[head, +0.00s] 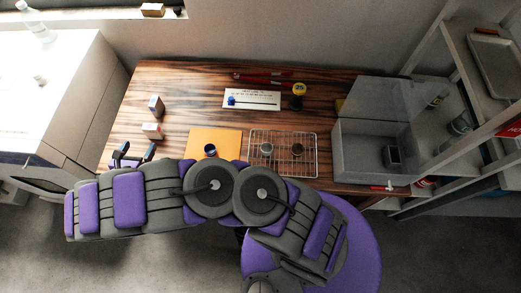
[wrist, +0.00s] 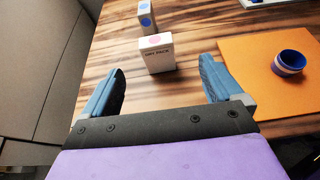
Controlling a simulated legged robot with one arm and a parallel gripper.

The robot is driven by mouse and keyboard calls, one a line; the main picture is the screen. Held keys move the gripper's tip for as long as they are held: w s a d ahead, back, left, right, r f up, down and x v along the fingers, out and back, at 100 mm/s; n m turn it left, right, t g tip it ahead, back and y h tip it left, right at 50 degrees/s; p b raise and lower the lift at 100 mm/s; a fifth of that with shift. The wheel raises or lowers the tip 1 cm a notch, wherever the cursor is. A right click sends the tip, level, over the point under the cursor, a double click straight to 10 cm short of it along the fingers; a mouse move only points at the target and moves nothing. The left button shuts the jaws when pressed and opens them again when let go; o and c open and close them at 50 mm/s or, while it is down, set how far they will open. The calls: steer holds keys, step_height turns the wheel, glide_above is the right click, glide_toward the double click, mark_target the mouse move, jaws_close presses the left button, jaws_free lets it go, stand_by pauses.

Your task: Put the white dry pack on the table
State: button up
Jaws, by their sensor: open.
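A white dry pack (wrist: 158,54) with a pink dot and a printed label stands upright on the wood-grain table (head: 185,92). It also shows in the head view (head: 152,131) near the table's left side. A second box (wrist: 148,17) with a blue dot stands just behind it, and shows in the head view (head: 156,106). My gripper (head: 134,154) is open at the table's left front edge. In the wrist view the two blue fingers (wrist: 163,75) are spread wide, with the pink-dot pack ahead of and between them, apart from both. Nothing is between the fingers.
An orange mat (head: 200,136) holds a small dark-blue cup (head: 210,150). A wire rack (head: 283,137) with two small containers lies to its right. A grey open bin (head: 360,165) stands further right. A white cabinet (head: 48,95) stands close at the left.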

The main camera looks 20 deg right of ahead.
steer(key=w+d+r+m+g+h, duration=0.3)
steer(key=d+r+m, duration=0.3)
steer(key=d+r, duration=0.5)
steer(key=w+d+r+m+g+h, duration=0.25)
steer(key=d+r+m, duration=0.3)
steer(key=d, duration=0.85)
steer(key=s+d+r+m+g, duration=0.4)
steer(key=s+d+r+m, duration=0.15)
steer(key=d, duration=0.45)
steer(key=s+d+r+m+g+y, duration=0.45)
steer(key=s+d+m, duration=0.25)
steer(key=s+d, duration=0.5)
steer(key=s+a+m+y, duration=0.3)
steer(key=s, duration=0.7)
steer(key=s+a+r+m+y, duration=0.1)
steer(key=s+a+m+y, duration=0.2)
steer(key=s, duration=0.7)
steer(key=shift+a+r+m, duration=0.15)
steer(key=shift+r+m, duration=0.05)
steer(key=shift+m, duration=0.5)
